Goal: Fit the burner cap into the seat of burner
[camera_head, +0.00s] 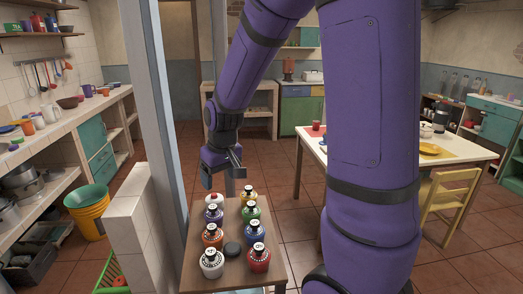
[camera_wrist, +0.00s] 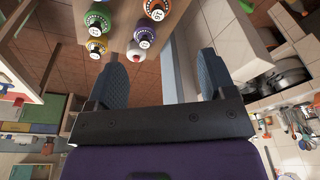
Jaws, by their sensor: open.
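My gripper (camera_head: 222,176) is open and empty above the far end of the stand.
The brown stand (camera_head: 181,268) has a white tiled low wall (camera_head: 125,225) and a grey post (camera_head: 170,120) on its left. A white table (camera_head: 455,160) and yellow chair (camera_head: 447,205) stand right. My purple arm hides the middle.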

